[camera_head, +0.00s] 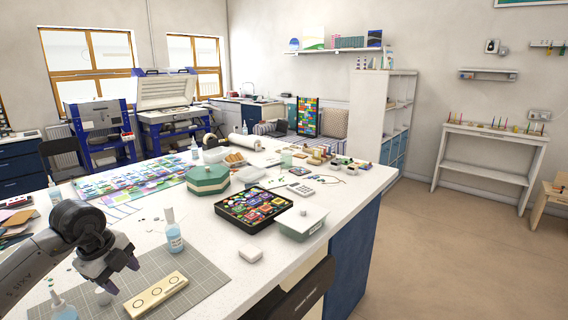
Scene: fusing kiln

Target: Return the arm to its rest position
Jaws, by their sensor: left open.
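My left arm comes in from the left edge over the near left part of the white worktable (345,210). Its gripper (124,278) is open, with its two fingers apart and nothing visible between them. It hangs above the grey cutting mat (205,275), near a pale wooden strip (157,297) with round marks. Whether a fingertip touches anything below is hard to tell. My right gripper is not in view.
A dropper bottle (172,232) stands close right of the gripper, and another bottle (62,306) stands below the arm. The open kiln (165,92) is behind.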

